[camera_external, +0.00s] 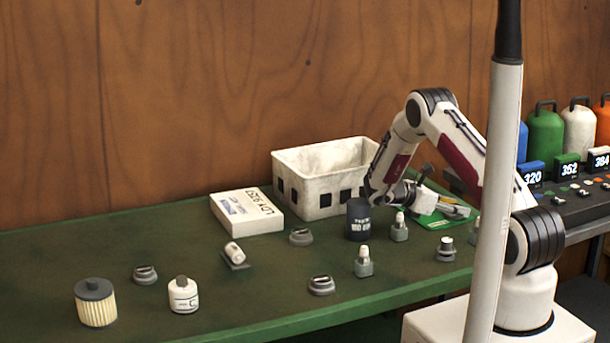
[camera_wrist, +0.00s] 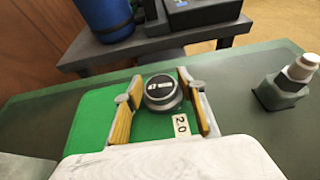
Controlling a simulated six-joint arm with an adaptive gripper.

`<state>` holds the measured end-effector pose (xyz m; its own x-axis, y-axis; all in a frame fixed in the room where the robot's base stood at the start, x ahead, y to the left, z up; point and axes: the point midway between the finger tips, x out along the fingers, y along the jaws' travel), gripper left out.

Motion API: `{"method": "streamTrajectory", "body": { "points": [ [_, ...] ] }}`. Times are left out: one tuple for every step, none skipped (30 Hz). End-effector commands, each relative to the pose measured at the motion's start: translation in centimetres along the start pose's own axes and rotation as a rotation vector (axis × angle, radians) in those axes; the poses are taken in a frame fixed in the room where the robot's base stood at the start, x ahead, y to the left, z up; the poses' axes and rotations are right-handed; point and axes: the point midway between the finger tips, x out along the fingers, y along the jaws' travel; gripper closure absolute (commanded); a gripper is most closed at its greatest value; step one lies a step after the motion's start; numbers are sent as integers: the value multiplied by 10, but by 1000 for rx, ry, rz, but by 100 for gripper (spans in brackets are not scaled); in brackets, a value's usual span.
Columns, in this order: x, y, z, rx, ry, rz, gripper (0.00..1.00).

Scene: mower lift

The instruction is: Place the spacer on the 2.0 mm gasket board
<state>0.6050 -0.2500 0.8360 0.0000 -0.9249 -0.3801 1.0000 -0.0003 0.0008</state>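The spacer (camera_wrist: 162,92), a round grey piece with a dark labelled top, is between the fingers of my gripper (camera_wrist: 160,75) in the wrist view. The green gasket board (camera_wrist: 88,120) with a "2.0" tag (camera_wrist: 181,125) lies under the spacer. Whether the spacer's underside touches the board is hidden. In the external view my gripper (camera_external: 443,208) is low over the green board (camera_external: 432,222), and the spacer cannot be made out there.
A white crate (camera_external: 320,211) and white box (camera_external: 246,212) stand behind. Near the board are a dark can (camera_external: 358,220) and a grey piece with a white cap (camera_external: 399,228), perhaps the one at right in the wrist view (camera_wrist: 285,85). Several small parts lie scattered on the table.

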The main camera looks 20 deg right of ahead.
Motion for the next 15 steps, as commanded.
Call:
{"method": "streamTrajectory", "body": {
  "points": [
    [0, 0, 0, 0, 0, 0, 46],
    [0, 0, 0, 0, 0, 0, 44],
    [0, 0, 0, 0, 0, 0, 44],
    [0, 0, 0, 0, 0, 0, 44],
    [0, 0, 0, 0, 0, 0, 44],
    [0, 0, 0, 0, 0, 0, 44],
    [0, 0, 0, 0, 0, 0, 44],
    [0, 0, 0, 0, 0, 0, 44],
    [0, 0, 0, 0, 0, 0, 44],
    [0, 0, 0, 0, 0, 0, 44],
    [0, 0, 0, 0, 0, 0, 44],
    [0, 0, 0, 0, 0, 0, 44],
    [0, 0, 1, 0, 0, 0, 44],
    [-1, 0, 1, 0, 0, 0, 44],
    [-1, 0, 2, 0, 0, 0, 44]
  ]
}}
